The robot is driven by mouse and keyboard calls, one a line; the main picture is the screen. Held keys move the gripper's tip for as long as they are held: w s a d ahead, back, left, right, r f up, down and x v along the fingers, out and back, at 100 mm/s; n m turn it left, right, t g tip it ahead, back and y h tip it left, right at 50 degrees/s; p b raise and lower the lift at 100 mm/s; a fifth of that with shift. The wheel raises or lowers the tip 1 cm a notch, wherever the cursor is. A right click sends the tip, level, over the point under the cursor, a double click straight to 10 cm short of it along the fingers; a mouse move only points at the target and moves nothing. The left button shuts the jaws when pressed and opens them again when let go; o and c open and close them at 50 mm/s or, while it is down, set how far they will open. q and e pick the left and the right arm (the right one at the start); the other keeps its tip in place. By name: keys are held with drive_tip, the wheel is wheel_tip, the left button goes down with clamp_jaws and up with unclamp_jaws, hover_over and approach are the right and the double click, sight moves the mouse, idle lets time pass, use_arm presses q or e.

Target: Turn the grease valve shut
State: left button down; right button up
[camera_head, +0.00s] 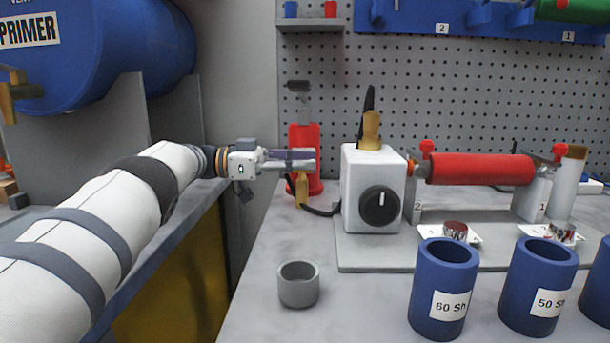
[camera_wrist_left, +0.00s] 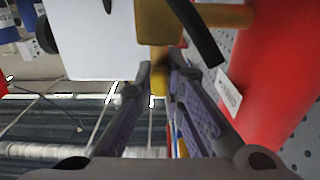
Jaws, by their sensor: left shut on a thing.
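The brass grease valve (camera_head: 301,188) sits in front of a red cylinder (camera_head: 305,142), and a brass pipe runs from it to that cylinder (camera_wrist_left: 270,70) in the left wrist view. A black part crosses beside the valve there; I cannot tell whether it is a lever or a hose. My left gripper (camera_head: 308,160) reaches in from the left. In the left wrist view its fingers (camera_wrist_left: 159,75) are shut on a brass end of the valve (camera_wrist_left: 157,30). The fingers hide part of the valve in the head view. My right gripper is not in view.
A white box (camera_head: 372,190) with a black dial and a brass fitting on top stands just right of my left gripper. A grey cup (camera_head: 298,284) and blue cylinders (camera_head: 443,288) stand in front. A red roller (camera_head: 480,168) lies at right.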

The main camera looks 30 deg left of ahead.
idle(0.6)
use_arm(q)
drive_tip(key=c, duration=1.7)
unclamp_jaws()
drive_tip(key=shift+d, duration=0.1)
drive_tip(key=shift+r, duration=0.1)
